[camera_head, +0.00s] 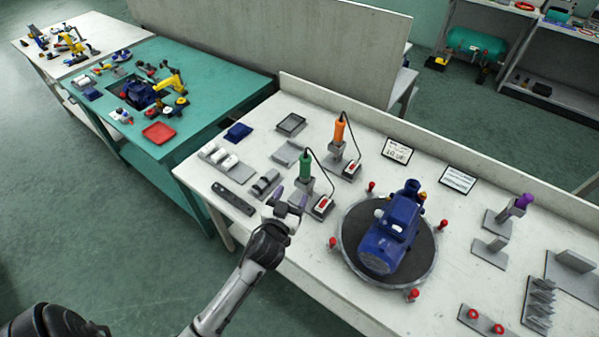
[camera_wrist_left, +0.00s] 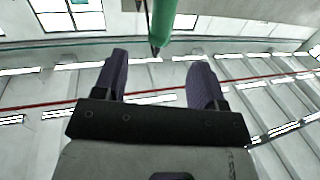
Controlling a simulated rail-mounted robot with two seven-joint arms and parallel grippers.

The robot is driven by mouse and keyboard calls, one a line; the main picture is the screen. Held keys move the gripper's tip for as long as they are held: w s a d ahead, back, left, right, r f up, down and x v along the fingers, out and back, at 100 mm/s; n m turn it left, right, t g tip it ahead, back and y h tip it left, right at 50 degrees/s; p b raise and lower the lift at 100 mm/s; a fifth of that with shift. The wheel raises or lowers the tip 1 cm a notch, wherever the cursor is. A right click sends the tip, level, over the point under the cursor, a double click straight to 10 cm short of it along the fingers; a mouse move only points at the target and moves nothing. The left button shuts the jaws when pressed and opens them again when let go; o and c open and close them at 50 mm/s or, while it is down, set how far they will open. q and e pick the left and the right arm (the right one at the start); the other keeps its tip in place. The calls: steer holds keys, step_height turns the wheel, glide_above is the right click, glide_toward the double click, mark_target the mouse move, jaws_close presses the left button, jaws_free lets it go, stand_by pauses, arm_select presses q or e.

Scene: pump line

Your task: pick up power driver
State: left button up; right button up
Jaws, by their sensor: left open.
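A green power driver (camera_head: 305,166) stands upright in a grey holder on the white bench, with a black cable to a small box. An orange power driver (camera_head: 340,132) stands the same way just behind it to the right. My left gripper (camera_head: 290,197) is open and empty at the near side of the green driver, apart from it as far as I can tell. In the left wrist view, the green driver (camera_wrist_left: 163,20) shows at the top, beyond and between the two open purple fingers (camera_wrist_left: 160,62). My right gripper is not in view.
A blue pump (camera_head: 392,235) sits on a round dark turntable (camera_head: 350,240) to the right, ringed by red knobs. Grey trays (camera_head: 291,124) and blocks lie left of the drivers. A purple-handled tool (camera_head: 522,202) stands far right. A low wall edges the bench's back.

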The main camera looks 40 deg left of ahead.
mark_target(303, 169)
arm_select(q)
steer(key=x, duration=0.8)
steer(key=shift+w+a+r, duration=0.1)
steer(key=shift+a, duration=0.2)
steer(key=x, duration=0.5)
steer(key=shift+d+r, duration=0.1)
steer(key=shift+w, duration=0.25)
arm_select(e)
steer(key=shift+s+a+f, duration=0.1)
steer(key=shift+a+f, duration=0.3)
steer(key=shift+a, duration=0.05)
arm_select(q)
steer(key=shift+c, duration=0.4)
steer(key=c, duration=1)
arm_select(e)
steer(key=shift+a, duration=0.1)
arm_select(q)
steer(key=shift+r, duration=0.1)
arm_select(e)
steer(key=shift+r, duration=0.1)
